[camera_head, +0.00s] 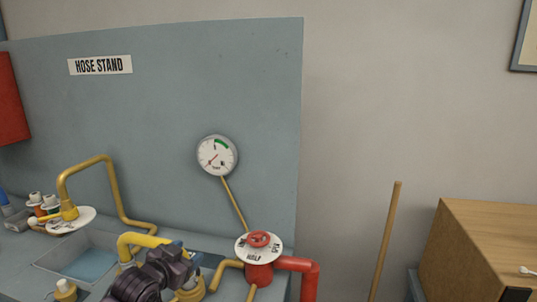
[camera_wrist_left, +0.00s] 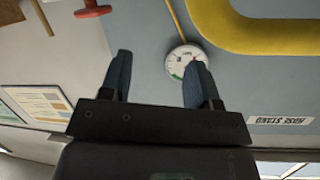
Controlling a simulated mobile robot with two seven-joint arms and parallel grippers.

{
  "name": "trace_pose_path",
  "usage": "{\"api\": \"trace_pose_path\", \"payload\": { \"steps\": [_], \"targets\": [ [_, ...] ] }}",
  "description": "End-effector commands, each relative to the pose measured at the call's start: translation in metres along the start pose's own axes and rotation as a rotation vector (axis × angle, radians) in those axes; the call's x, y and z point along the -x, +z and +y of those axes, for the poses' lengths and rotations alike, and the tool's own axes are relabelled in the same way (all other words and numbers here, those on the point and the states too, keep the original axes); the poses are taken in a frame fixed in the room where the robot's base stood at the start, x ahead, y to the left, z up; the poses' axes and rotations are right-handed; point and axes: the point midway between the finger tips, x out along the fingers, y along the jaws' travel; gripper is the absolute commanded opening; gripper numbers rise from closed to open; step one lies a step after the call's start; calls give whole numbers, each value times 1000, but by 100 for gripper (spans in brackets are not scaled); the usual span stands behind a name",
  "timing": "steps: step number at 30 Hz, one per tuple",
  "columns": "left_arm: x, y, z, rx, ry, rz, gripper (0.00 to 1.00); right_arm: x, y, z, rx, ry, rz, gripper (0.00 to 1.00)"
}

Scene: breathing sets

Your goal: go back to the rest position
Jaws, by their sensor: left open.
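My left gripper (camera_head: 188,254) is low in the head view, at the end of my dark arm, beside a yellow pipe and left of the red valve (camera_head: 259,270). In the left wrist view the gripper (camera_wrist_left: 158,78) has its two blue fingers wide apart, with nothing between them. That view is upside down and shows the gauge (camera_wrist_left: 180,63) behind one finger and the red valve's handle (camera_wrist_left: 93,10) at the top. My right gripper is in neither view.
A thick yellow pipe (camera_wrist_left: 262,32) is close to the left wrist camera. The grey-blue panel (camera_head: 150,110) carries a round gauge (camera_head: 217,155). A yellow faucet (camera_head: 85,170) stands over a basin (camera_head: 90,262) at left. A wooden stick (camera_head: 387,235) and wooden box (camera_head: 475,245) are at right.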

Motion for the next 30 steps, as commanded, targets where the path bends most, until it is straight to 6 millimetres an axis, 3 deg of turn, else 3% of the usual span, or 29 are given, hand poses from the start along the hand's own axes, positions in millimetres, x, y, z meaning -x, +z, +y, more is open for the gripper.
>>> {"api": "trace_pose_path", "payload": {
  "steps": [11, 24, 30],
  "targets": [
    [90, 101, 38, 93, -148, 29, 56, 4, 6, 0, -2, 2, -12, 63],
    [216, 241, 94, 278, -259, -253, 56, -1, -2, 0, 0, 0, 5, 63],
    [245, 268, 111, 310, -265, -325, 56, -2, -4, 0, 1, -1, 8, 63]
  ]
}}
